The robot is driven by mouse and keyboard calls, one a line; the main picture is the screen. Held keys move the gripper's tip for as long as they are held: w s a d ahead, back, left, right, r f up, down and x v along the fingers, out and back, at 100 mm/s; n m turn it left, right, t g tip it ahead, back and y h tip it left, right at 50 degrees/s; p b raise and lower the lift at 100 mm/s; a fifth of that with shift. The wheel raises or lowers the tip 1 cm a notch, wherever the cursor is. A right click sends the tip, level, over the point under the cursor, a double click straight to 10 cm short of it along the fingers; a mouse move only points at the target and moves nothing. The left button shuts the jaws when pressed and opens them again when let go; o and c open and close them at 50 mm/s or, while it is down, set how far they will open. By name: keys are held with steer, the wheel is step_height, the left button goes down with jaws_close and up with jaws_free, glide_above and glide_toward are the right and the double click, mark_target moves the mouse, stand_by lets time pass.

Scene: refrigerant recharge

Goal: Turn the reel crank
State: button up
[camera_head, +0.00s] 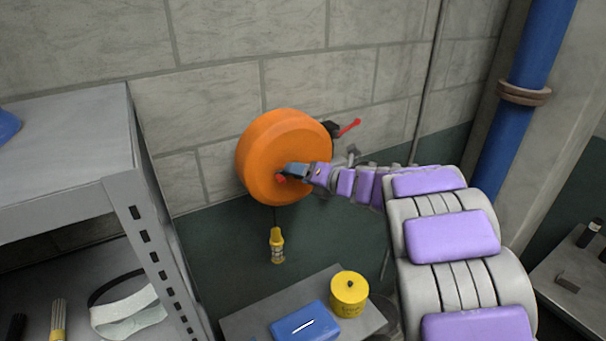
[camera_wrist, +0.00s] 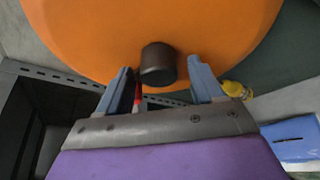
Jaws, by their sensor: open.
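The orange reel (camera_head: 270,150) is mounted on the block wall, and its face fills the top of the wrist view (camera_wrist: 90,30). A dark cylindrical knob (camera_wrist: 158,64) stands out from that face. My gripper (camera_head: 284,174) is at the lower front of the reel. In the wrist view its open fingers (camera_wrist: 160,68) are on either side of the knob, with gaps showing. A small red part (camera_head: 281,178) shows by the fingers; a thin red piece (camera_wrist: 137,94) also shows near the left finger. A red lever (camera_head: 350,127) sticks out behind the reel's right side.
A yellow fitting (camera_head: 277,246) hangs below the reel. Under it, a small grey table (camera_head: 250,322) bears a blue box (camera_head: 305,324) and a yellow can (camera_head: 349,294). A grey metal shelf (camera_head: 70,150) stands at left. A blue pipe (camera_head: 520,110) runs at right.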

steer(key=shift+c, duration=0.5)
steer(key=c, duration=1)
steer(key=shift+o, duration=0.2)
steer(key=shift+d, duration=0.1)
steer(key=shift+s+f+m+t+y+b, duration=0.15)
steer(key=shift+m+t+y+b, duration=0.5)
steer(key=shift+m, duration=2.25)
steer(key=shift+w+f+m+t+y+b, duration=0.1)
steer(key=shift+f+m+t+y+b, duration=0.55)
steer(key=shift+m, duration=2.25)
steer(key=shift+s+r+m+t+y+b, duration=0.2)
steer(key=shift+m+t+y, duration=0.85)
steer(key=shift+m, duration=1.85)
steer(key=shift+w, duration=0.15)
